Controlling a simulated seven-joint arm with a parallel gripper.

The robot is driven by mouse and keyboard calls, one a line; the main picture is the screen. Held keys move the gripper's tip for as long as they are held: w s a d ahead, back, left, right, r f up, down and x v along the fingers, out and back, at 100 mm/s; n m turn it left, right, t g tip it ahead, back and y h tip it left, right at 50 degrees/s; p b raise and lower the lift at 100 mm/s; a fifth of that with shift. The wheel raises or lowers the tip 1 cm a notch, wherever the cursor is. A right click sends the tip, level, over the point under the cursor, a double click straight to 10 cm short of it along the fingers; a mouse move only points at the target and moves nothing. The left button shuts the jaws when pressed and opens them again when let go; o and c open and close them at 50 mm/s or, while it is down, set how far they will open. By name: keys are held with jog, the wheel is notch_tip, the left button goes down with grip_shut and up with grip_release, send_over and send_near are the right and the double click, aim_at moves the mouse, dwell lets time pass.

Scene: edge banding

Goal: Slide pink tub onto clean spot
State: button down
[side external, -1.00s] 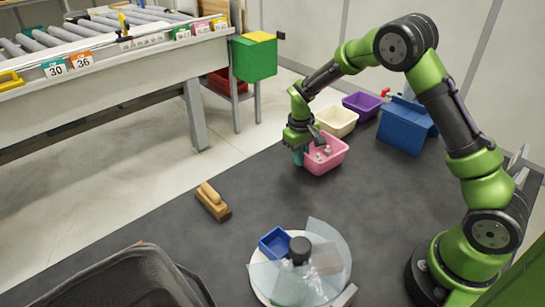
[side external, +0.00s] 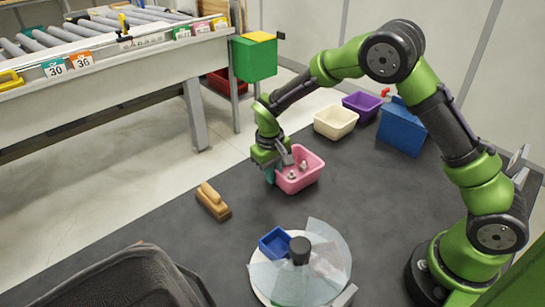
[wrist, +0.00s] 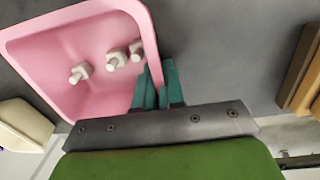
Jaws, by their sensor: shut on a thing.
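The pink tub (side external: 306,178) stands on the dark mat with several small whitish pieces in it. In the wrist view the tub (wrist: 50,50) fills the upper left, and the pieces (wrist: 117,58) lie inside near its wall. My gripper (side external: 272,173) is at the tub's left side in the side view. Its teal fingers (wrist: 156,86) are shut on the tub's wall, one on each side of it. No marked clean spot can be made out on the mat.
A wooden brush (side external: 212,201) lies left of the tub. Cream (side external: 336,121) and purple (side external: 362,106) tubs and a blue box (side external: 402,127) stand behind. A round plate (side external: 345,262) with a small blue tray (side external: 275,243) is in front. Mat (side external: 245,228) between is bare.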

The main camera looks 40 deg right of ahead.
aim_at(259, 192)
jog(key=shift+a, duration=2.85)
jog(key=c, duration=1.2)
grip_release()
jog(key=shift+o, duration=0.2)
notch_tip(259, 192, up, 17)
jog(key=a, duration=0.1)
jog(key=shift+a, duration=0.15)
jog(key=shift+w, duration=0.15)
jog(key=s+d+r+m+t+y, duration=0.1)
jog(key=s+d+r+t, duration=0.1)
jog(key=s, duration=0.5)
jog(key=s+d+r+m+t+y, duration=0.1)
jog(key=s+d, duration=0.3)
jog(key=s, duration=0.4)
jog(key=s+d+r+m+t+y, duration=0.1)
jog(key=s+d+r+t, duration=0.2)
jog(key=s, duration=0.5)
jog(key=shift+d+r+t, duration=0.2)
jog(key=shift+r+t, duration=0.1)
jog(key=shift+t, duration=0.3)
